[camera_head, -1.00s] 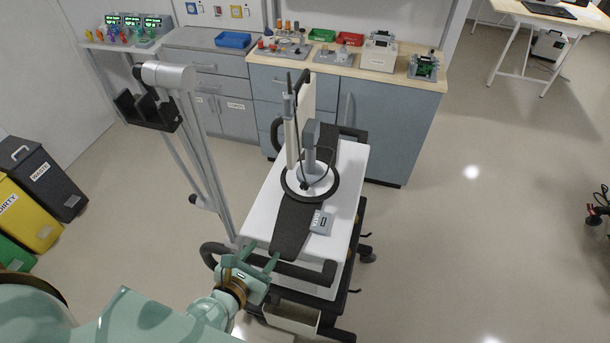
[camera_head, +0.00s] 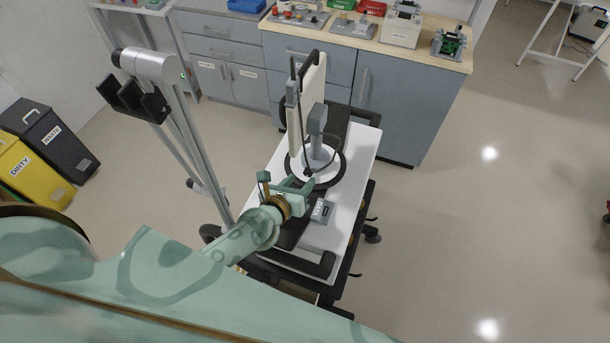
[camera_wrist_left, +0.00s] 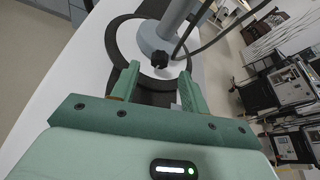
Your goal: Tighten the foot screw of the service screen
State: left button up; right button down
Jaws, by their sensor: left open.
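The service screen (camera_head: 312,100) stands upright on a grey post over a round white foot (camera_head: 325,176) with a dark ring, on the white cart top (camera_head: 362,160). In the left wrist view the foot screw, a small black knob (camera_wrist_left: 159,59), sits on the near side of the grey post base (camera_wrist_left: 165,35). My left gripper (camera_head: 288,181) is just in front of the foot, and its fingers (camera_wrist_left: 155,90) are open and empty. The knob shows beyond and between the fingertips, apart from them. My right gripper is not in view.
A small grey device (camera_head: 321,210) lies on the cart, right of my left gripper. A dark cable hangs beside the post. A grey stand with a black holder (camera_head: 135,100) rises on the left. The counter (camera_head: 365,45) is behind; open floor lies right.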

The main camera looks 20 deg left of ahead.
aim_at(307, 174)
pick_arm(q)
jog(key=x, duration=0.2)
jog(key=shift+w+f, duration=0.2)
jog(key=shift+w, duration=0.15)
jog(key=shift+w+f+b, duration=0.2)
jog(key=shift+w+b, duration=0.15)
jog(key=shift+w, duration=0.2)
grip_shut()
jog(key=c, duration=1)
grip_release()
